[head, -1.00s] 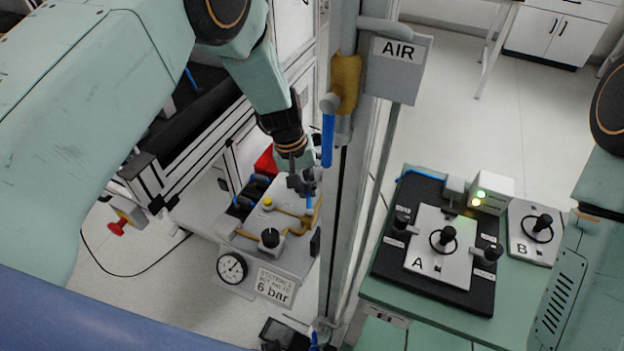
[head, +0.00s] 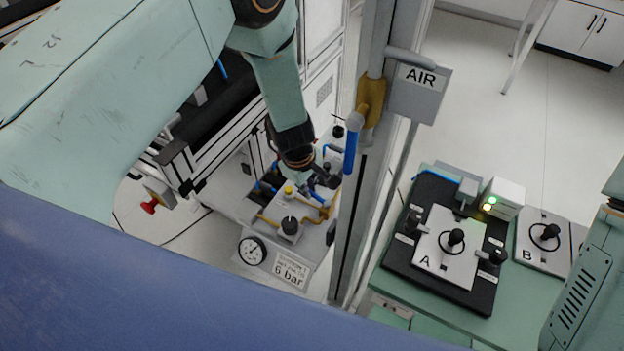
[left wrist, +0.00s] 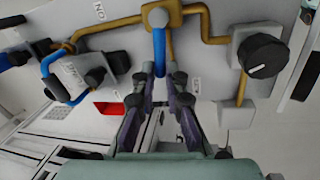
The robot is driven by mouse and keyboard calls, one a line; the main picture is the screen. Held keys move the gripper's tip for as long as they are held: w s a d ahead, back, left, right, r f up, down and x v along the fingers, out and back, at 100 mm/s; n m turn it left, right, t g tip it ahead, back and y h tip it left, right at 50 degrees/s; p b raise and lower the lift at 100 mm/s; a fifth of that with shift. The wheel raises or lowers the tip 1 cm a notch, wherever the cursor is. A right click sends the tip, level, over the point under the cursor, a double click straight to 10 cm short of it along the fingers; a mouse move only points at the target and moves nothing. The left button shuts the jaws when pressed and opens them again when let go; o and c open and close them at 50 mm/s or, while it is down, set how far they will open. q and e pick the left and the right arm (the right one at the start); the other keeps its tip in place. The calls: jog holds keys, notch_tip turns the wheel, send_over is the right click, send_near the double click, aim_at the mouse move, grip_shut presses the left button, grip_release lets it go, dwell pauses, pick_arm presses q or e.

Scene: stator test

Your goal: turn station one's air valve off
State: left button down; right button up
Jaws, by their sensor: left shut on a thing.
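Station one's grey panel (head: 267,207) is left of the post in the head view, with a gauge (head: 252,250) and a "6 bar" sign (head: 291,271). Its air valve has a small blue handle (head: 316,193) on brass pipework. My left gripper (head: 325,183) reaches it from above. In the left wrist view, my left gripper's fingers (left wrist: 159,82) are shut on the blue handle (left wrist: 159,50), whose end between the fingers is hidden. The handle runs straight from the brass valve body (left wrist: 160,14), crosswise to the pipe there. My right gripper is out of view.
A metal post (head: 360,215) beside the panel bears an "AIR" sign (head: 421,80) and a bigger brass valve (head: 370,101) with a long blue handle (head: 350,150), close to my left arm. A green bench (head: 440,312) with plates A and B stands right.

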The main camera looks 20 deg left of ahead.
pick_arm(q)
jog(key=shift+s+n, duration=0.45)
jog(key=shift+n, duration=0.55)
jog(key=c, duration=1.4)
grip_release()
jog(key=shift+s, duration=0.1)
jog(key=r, duration=0.4)
jog(key=s+r, duration=0.1)
jog(key=r, duration=0.3)
jog(key=s+r, duration=0.1)
jog(key=r, duration=0.3)
jog(key=shift+s+a, duration=0.15)
jog(key=shift+a, duration=0.1)
jog(key=shift+f, duration=0.1)
